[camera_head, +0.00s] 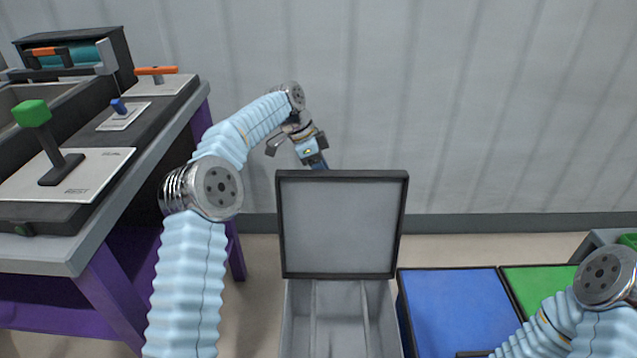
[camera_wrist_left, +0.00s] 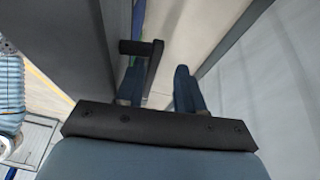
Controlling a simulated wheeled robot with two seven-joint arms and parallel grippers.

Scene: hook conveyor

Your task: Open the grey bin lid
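The grey bin (camera_head: 297,320) stands at the bottom centre of the head view. Its lid (camera_head: 342,225), a grey panel with a dark frame, stands upright at the bin's far side, and the inside with its thin dividers shows. My left gripper (camera_head: 318,165) is behind the lid's top edge, its tips partly hidden there. In the left wrist view my left gripper's blue fingers (camera_wrist_left: 160,88) are apart. A black handle (camera_wrist_left: 153,62) on the lid's grey panel (camera_wrist_left: 75,40) lies by the left finger, not clamped. My right gripper is out of view.
A blue-topped bin (camera_head: 455,305) and a green-topped bin (camera_head: 540,283) stand right of the grey bin. A purple-legged workbench (camera_head: 160,150) with a green-knobbed lever (camera_head: 32,113) is at left. A grey wall (camera_head: 480,110) closes off the back.

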